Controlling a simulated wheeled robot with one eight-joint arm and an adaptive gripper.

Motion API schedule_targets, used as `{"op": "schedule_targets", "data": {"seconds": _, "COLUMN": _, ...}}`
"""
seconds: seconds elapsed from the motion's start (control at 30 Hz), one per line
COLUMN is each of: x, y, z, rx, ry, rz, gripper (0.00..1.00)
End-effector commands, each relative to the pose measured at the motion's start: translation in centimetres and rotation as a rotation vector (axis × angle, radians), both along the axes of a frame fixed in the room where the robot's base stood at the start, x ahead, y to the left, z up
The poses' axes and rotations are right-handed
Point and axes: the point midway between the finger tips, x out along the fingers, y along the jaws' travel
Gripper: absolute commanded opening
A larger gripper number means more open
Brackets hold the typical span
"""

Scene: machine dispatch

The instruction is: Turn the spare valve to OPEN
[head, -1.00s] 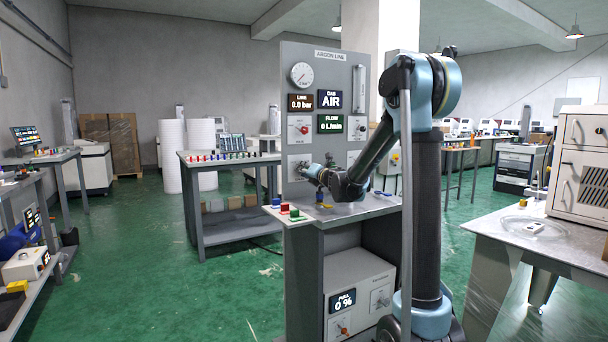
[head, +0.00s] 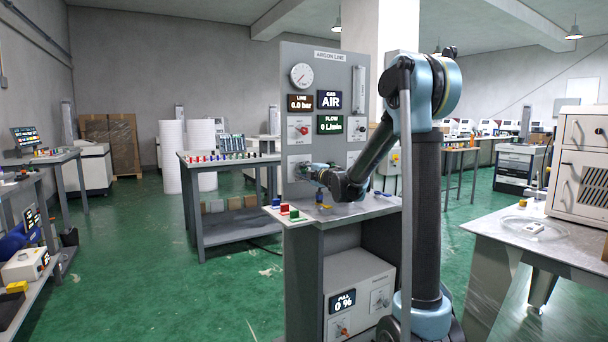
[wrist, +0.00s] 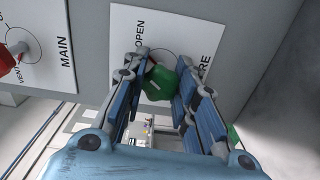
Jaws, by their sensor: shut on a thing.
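The spare valve is a green knob (wrist: 160,84) on a white plate in the wrist view. The word OPEN and the letters RE show on that plate; the rest of the label is hidden. My gripper (wrist: 158,70) has a blue finger on each side of the knob and is shut on it. A short pale mark shows on the knob, but I cannot tell which setting it points to. In the head view my gripper (head: 312,173) is at the lower left plate of the argon panel (head: 340,70) and hides the knob.
A red knob (wrist: 8,62) on the MAIN plate (wrist: 50,50) sits beside it. Below the panel is a grey shelf (head: 350,212) with small red, green and blue items.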

Motion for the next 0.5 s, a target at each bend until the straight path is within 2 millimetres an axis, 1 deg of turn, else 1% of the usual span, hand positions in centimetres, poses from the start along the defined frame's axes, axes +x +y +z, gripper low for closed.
{"op": "schedule_targets", "data": {"seconds": 0.2, "x": -0.18, "y": -0.14, "z": -0.2, "rx": 0.117, "ry": 0.08, "rz": -0.002, "gripper": 0.02}}
{"op": "schedule_targets", "data": {"seconds": 0.5, "x": -0.19, "y": -0.06, "z": -0.2, "rx": 0.208, "ry": 0.141, "rz": 0.0, "gripper": 0.02}}
